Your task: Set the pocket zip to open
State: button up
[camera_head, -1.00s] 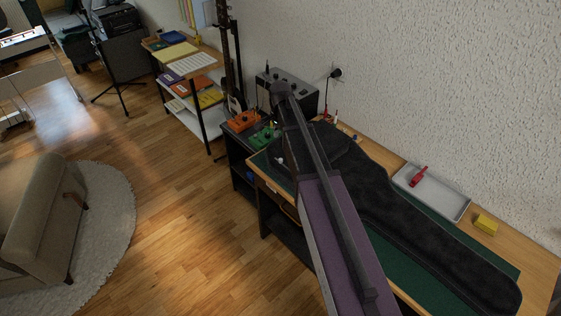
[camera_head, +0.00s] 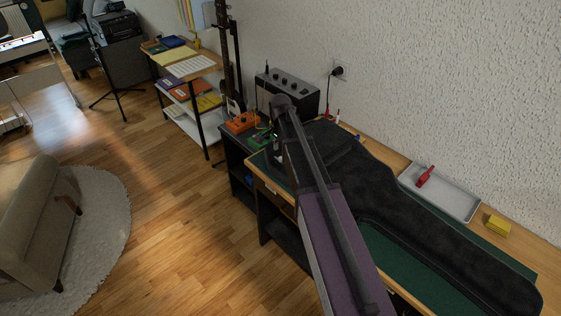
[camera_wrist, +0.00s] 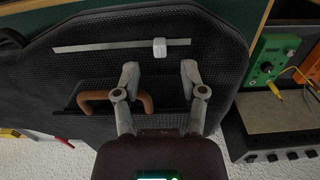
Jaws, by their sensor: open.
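The black gig bag (camera_head: 420,215) lies flat on the green mat of the bench. In the wrist view its front (camera_wrist: 215,35) carries the pocket zip, a pale straight strip (camera_wrist: 95,47) with a white pull (camera_wrist: 159,47) near the strip's right end. My gripper (camera_wrist: 160,68) is open, with its fingertips apart on either side of the pull's line and just below it in the picture. Nothing is between the fingers; contact with the bag cannot be told. In the head view my arm hides the zip and most of my gripper.
A brown handle (camera_wrist: 115,100) stands on the bag close to my left finger. A green pedal (camera_wrist: 273,58) and orange pedal (camera_head: 242,122) sit beyond the bag's end. A grey tray (camera_head: 455,205) with a red object and a yellow block (camera_head: 497,225) lie along the wall.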

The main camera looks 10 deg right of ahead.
aim_at(281, 157)
jog(key=shift+f+b, duration=1.65)
jog(key=shift+f, duration=0.3)
grip_shut()
